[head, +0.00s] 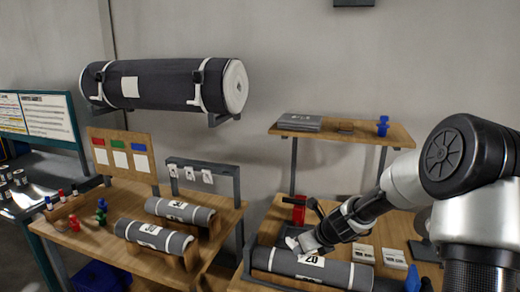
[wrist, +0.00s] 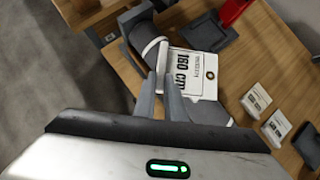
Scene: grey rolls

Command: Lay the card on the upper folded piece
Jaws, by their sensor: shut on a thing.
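My gripper (head: 299,245) is low over the right-hand table, just above a grey roll (head: 330,270). In the wrist view its two fingers (wrist: 166,82) are shut on a white card (wrist: 203,86) printed "160 cm", with a brass eyelet. The fingers hold the card near its left edge, and the roll lies behind it. Whether the card touches the roll I cannot tell. A grey folded stack (head: 300,122) lies on the left part of the wooden shelf, up and away from my gripper. Its separate layers are too small to tell apart clearly.
The raised shelf (head: 345,136) also holds a small brown item (head: 346,126) and a blue object (head: 382,125). Two small cards (head: 363,251) (head: 393,259) lie right of my gripper. A red object (head: 299,212) stands behind it. A large dark roll (head: 165,85) hangs on the wall.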

